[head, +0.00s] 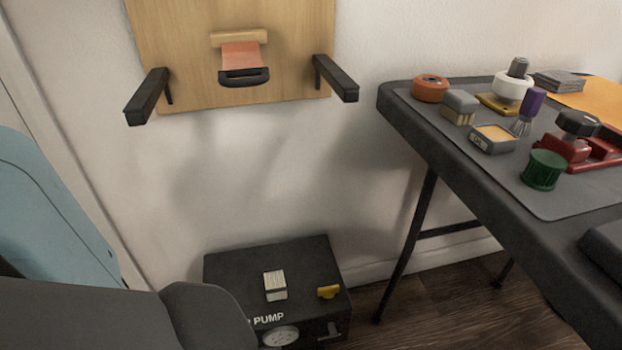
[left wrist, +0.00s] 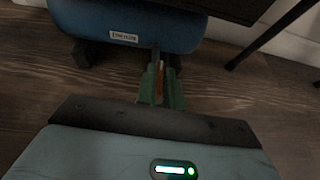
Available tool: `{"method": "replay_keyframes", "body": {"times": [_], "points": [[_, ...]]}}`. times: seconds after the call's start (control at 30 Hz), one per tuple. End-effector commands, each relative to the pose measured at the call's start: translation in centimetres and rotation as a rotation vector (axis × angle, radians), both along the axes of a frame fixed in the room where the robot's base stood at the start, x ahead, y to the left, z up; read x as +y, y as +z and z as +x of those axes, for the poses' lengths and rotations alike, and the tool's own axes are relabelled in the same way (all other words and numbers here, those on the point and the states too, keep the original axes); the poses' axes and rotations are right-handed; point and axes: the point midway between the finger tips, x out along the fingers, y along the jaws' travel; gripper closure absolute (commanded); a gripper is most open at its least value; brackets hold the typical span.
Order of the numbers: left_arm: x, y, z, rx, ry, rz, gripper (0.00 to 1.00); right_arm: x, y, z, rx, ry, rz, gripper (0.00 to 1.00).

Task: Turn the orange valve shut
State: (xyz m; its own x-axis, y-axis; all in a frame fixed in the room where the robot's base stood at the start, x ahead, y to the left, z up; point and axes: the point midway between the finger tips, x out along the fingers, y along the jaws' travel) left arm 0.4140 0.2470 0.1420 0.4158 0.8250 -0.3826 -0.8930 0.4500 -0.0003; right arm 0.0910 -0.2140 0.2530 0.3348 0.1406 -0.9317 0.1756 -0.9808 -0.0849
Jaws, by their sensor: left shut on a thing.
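The orange valve (left wrist: 160,82) shows as a thin orange strip between my left fingers in the left wrist view, low in front of the blue tank. My left gripper (left wrist: 161,88) has green fingers and is shut on it. The fingers hide most of the valve, so I cannot tell its turn angle. In the head view, part of my arm crosses the lower left and the left gripper and valve are out of sight. My right gripper is in neither view.
The blue tank (left wrist: 105,27) carries a white label and stands on dark feet. A black pump box (head: 230,270) with a gauge stands against the wall. A cluttered dark table (head: 420,135) is at the right. A wooden board (head: 190,75) with black brackets hangs above.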

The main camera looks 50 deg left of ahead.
Motion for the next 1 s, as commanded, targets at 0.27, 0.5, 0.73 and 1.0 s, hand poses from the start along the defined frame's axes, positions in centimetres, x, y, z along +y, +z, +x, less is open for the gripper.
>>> {"method": "replay_keyframes", "body": {"times": [0.27, 0.5, 0.73, 1.0], "points": [[0.4, 0.2, -0.3, 0.002, -0.210, 0.003, 1.00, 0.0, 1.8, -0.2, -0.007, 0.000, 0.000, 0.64], [0.7, 0.1, -0.6, 0.003, -0.437, 0.004, 1.00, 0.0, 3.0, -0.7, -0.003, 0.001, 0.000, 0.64], [1.0, 0.0, -0.7, 0.003, -0.656, 0.004, 1.00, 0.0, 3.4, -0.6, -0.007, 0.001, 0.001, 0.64], [1.3, -0.1, -0.7, 0.002, -0.883, 0.004, 1.00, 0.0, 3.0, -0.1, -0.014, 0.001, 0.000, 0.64]]}}
